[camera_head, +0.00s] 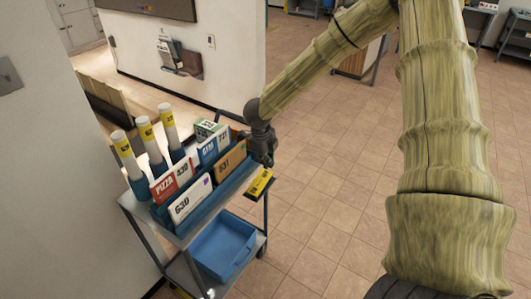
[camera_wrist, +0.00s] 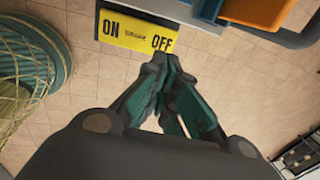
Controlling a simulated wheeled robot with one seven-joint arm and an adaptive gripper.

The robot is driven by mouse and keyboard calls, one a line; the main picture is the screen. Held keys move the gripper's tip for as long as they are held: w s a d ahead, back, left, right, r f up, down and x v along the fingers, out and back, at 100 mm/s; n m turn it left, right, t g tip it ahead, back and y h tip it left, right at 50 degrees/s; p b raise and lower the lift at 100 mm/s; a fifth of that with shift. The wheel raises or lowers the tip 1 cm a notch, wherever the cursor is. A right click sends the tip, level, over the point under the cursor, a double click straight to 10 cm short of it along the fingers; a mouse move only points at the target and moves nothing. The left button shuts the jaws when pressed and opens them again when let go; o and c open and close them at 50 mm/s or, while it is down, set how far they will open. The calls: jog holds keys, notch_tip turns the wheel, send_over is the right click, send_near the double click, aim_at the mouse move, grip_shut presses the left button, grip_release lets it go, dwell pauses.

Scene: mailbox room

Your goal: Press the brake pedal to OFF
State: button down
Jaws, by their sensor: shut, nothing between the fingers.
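The yellow brake pedal (camera_head: 260,182) sticks out from the right end of the grey mail cart (camera_head: 141,214). In the wrist view the pedal (camera_wrist: 130,35) reads ON on the left and OFF on the right, with a small brake label between. The OFF side looks a little lower in that picture. My gripper (camera_head: 265,163) hangs just above the pedal at the cart's right end. In the wrist view its fingertips (camera_wrist: 165,62) are shut together, empty, by the OFF side's lower edge. I cannot tell whether they touch it.
The cart holds several labelled mail pieces and white tubes (camera_head: 148,138) in blue holders. A blue tray (camera_head: 222,247) sits on its lower shelf. A wall (camera_head: 65,150) stands to the left. The tiled floor (camera_head: 325,210) right of the cart is clear.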

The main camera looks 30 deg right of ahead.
aim_at(269, 175)
jog(key=shift+p+x, duration=0.65)
jog(key=shift+x, duration=2.85)
